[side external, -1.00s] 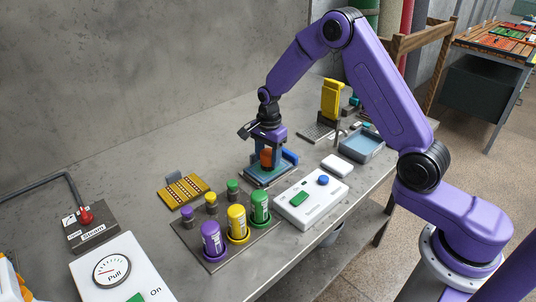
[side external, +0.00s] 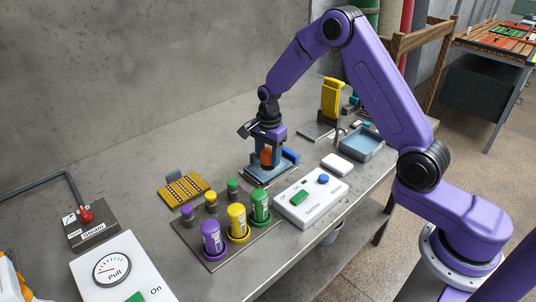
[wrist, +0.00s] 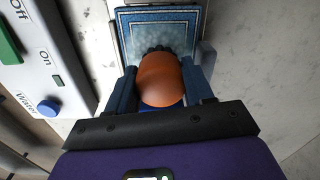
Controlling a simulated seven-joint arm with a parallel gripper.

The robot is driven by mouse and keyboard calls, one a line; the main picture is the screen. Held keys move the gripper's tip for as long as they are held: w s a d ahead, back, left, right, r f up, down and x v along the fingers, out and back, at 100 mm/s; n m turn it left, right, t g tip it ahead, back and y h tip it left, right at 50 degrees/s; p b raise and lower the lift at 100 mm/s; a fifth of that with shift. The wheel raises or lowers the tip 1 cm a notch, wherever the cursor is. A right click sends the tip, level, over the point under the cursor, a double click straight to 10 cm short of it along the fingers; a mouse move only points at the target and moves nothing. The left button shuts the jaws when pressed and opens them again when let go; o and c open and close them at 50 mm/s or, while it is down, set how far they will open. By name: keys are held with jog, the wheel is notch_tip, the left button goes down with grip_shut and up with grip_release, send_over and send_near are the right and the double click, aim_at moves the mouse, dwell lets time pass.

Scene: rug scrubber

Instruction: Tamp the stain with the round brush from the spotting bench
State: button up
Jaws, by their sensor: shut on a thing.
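My gripper (side external: 266,162) is shut on the round brush, which has an orange rounded body (side external: 266,157) and points down over the blue rug piece (side external: 259,177). In the wrist view the brush (wrist: 160,80) sits between the two fingers, with dark bristles at its far edge. The rug piece (wrist: 140,24) has a patterned blue field and a pale border line. The brush overlaps its near part in that view. I cannot tell whether the bristles touch the rug. No stain shows clearly; the area under the brush is hidden.
A white control box (side external: 311,197) with green and blue buttons stands close in front of the rug piece. Purple, yellow (side external: 237,223) and green bottles stand in a rack at front left. A blue-grey tray (side external: 361,144) is right.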

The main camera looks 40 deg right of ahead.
jog(key=shift+r, duration=0.55)
jog(key=shift+f, duration=0.4)
dwell(0.9)
jog(key=shift+r, duration=0.45)
jog(key=shift+f, duration=0.6)
dwell(0.8)
jog(key=shift+r, duration=0.6)
jog(key=shift+f, duration=0.55)
dwell(0.7)
jog(key=shift+r, duration=3.45)
